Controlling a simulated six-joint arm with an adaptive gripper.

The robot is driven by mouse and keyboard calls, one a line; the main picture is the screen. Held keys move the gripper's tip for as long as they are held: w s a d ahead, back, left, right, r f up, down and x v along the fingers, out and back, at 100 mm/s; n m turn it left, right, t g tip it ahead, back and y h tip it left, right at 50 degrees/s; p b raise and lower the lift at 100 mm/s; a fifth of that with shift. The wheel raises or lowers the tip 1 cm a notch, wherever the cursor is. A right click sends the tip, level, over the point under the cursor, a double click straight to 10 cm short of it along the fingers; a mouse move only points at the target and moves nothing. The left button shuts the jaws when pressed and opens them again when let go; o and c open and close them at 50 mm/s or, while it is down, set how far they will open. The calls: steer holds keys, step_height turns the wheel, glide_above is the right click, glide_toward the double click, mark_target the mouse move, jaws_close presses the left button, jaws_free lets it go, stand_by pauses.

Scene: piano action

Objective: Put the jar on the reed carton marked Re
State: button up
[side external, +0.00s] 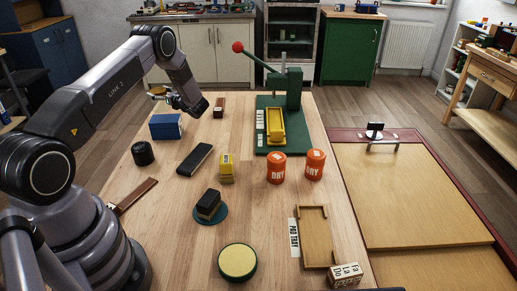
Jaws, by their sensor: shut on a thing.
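My gripper (162,95) is at the upper left, high over the table and above the blue box. It is shut on a small amber-and-pale thing (157,91) that seems to be the jar; the wrist and the small size hide most of it and the fingers. A pale block-like carton (345,274) at the front right edge bears short dark note names, among them Do, Fa and La. I cannot clearly read Re on anything. My gripper is far from this carton, across the table.
Between them stand a blue box (166,126), black tin (143,153), dark bar (195,159), yellow block (227,168), orange DRY tins (276,168) (315,164), a black block on a teal disc (209,206), wooden tray (314,237), round green-rimmed pad (237,262) and green press (290,90).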

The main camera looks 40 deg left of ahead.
mark_target(161, 102)
steer(key=shift+w+a+f, duration=0.2)
steer(key=shift+f, duration=0.1)
steer(key=shift+a+f, duration=0.1)
steer(key=shift+f, duration=1.5)
steer(key=shift+f, duration=0.1)
steer(key=o, duration=1.2)
steer(key=shift+f, duration=0.1)
